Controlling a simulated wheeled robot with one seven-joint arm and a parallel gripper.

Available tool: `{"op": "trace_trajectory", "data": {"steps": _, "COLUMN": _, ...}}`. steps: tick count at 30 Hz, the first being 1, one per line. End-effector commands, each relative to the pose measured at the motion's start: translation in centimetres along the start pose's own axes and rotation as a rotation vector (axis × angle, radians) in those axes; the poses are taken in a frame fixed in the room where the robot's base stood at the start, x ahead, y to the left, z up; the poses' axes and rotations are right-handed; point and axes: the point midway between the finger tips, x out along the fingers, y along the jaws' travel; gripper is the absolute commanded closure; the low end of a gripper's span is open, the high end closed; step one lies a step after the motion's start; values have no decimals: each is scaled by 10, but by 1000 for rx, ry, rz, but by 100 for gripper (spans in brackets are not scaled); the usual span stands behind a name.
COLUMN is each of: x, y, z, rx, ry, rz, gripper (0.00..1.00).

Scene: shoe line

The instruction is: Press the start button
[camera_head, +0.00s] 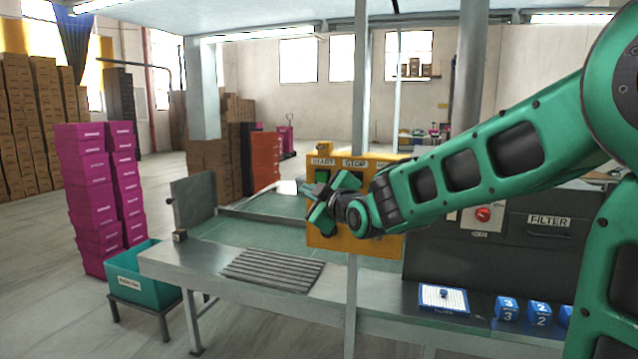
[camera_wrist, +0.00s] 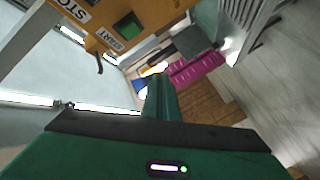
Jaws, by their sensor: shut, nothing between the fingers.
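The yellow control box (camera_head: 385,245) stands on a post at the line, behind my gripper in the head view. Its START label (camera_head: 323,161) and STOP label (camera_head: 355,162) show along the top. The green start button (camera_head: 322,177) shows under the START label, just above my fingers. In the wrist view the green start button (camera_wrist: 128,25) shows clear and uncovered, above and left of my fingers. My gripper (camera_head: 312,190) is shut and empty in front of the box's left part; its fingers (camera_wrist: 158,85) show apart from the button in the wrist view. The area under STOP is partly hidden.
A metal table with a ribbed mat (camera_head: 272,270) lies below. A blue-white tray (camera_head: 443,298) and blue numbered cubes (camera_head: 507,307) sit at right. A dark machine with a red knob (camera_head: 483,214) stands right of the box. A teal bin (camera_head: 145,270) stands left.

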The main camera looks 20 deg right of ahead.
Motion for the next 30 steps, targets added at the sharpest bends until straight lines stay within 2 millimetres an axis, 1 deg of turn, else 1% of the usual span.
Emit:
{"op": "trace_trajectory", "data": {"steps": 8, "x": 0, "y": 0, "z": -2, "rx": -2, "ry": 5, "rz": 3, "gripper": 100}}
{"op": "trace_trajectory", "data": {"steps": 14, "x": 4, "y": 3, "z": 1, "rx": -1, "ry": 3, "rz": 3, "gripper": 100}}
{"op": "trace_trajectory", "data": {"steps": 20, "x": 18, "y": 13, "z": 12, "rx": 0, "ry": 1, "rz": 3, "gripper": 100}}
{"op": "trace_trajectory", "data": {"steps": 30, "x": 47, "y": 34, "z": 33, "rx": 0, "ry": 2, "rz": 2, "gripper": 100}}
